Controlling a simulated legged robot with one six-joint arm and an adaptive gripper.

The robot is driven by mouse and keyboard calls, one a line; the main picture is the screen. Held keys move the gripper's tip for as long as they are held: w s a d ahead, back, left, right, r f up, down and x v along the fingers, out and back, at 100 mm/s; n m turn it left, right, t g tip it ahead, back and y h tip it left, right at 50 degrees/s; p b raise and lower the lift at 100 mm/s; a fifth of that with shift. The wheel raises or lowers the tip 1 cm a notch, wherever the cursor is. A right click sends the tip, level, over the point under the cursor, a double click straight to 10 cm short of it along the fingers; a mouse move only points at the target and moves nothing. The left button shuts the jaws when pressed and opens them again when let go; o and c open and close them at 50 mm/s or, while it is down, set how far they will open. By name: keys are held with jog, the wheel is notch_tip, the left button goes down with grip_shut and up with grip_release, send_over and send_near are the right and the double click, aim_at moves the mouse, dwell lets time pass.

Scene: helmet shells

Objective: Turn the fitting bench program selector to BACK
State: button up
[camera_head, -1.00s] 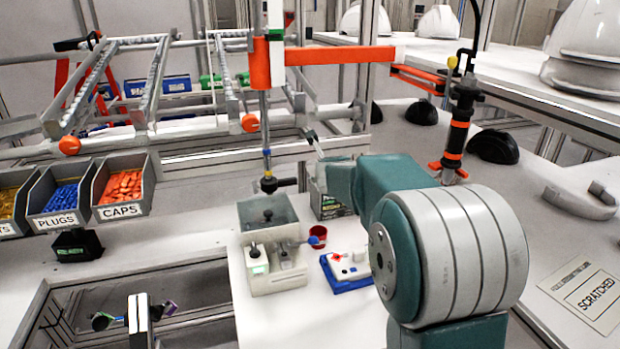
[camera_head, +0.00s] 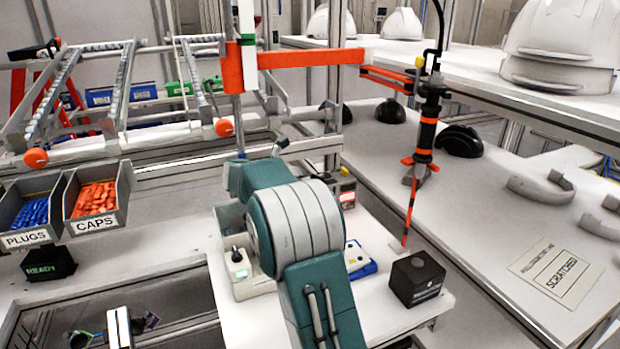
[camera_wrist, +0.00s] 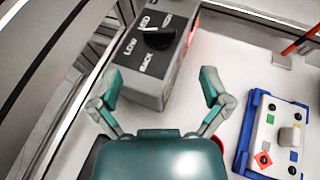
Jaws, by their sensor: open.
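The program selector (camera_wrist: 143,80) is a grey box with a dark top in the wrist view, lettered LOW, MID, HIGH and BACK. Its black knob (camera_wrist: 160,39) has a white mark at the left end, toward MID; BACK is on the near side. My gripper (camera_wrist: 160,80) is open and empty, its two fingers apart on the near side of the box, with the knob beyond the fingertips. Contact with the box cannot be told. In the head view, a small grey box (camera_head: 347,196) behind my arm looks like the selector; my arm hides the gripper there.
A blue-based panel (camera_wrist: 278,138) with coloured buttons lies right of the gripper. A black box (camera_head: 416,278) stands at the bench's right. A hanging orange-and-black tool (camera_head: 427,130) is over the bench. A bench top (camera_head: 385,310) strip is clear in front.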

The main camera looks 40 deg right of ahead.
jog(key=x, duration=0.7)
jog(key=shift+d+f, duration=0.1)
jog(key=shift+d, duration=0.05)
jog(key=c, duration=1.2)
